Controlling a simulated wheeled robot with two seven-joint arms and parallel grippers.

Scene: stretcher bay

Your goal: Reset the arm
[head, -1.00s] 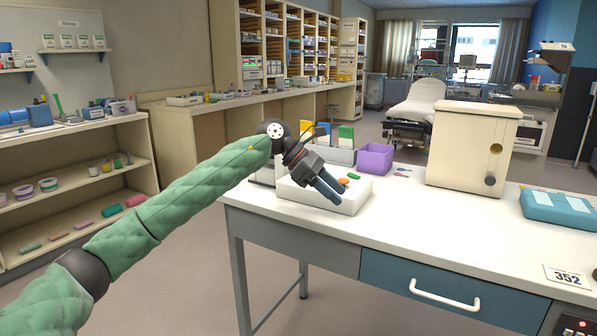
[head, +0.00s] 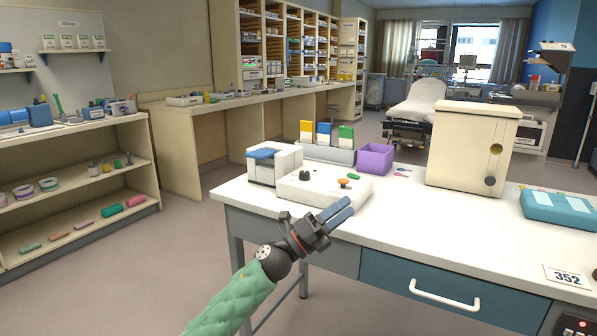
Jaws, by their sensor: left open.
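My left arm in its green quilted sleeve comes in from the bottom of the head view. My left gripper (head: 341,213) is open and empty, its blue-grey fingers pointing up and right. It shows in front of the white table's (head: 420,218) front edge, below a white control box (head: 328,195). The box has a black knob (head: 306,174), an orange knob (head: 344,183) and a green part (head: 353,176) on top. I cannot tell whether the fingers touch the table edge. My right gripper is not in view.
A white box with a blue top (head: 274,166), a rack with coloured cards (head: 327,145), a purple bin (head: 376,158), a cream cabinet (head: 470,146) and a teal case (head: 558,207) stand on the table. A blue drawer (head: 450,290) is shut. Floor at left is clear.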

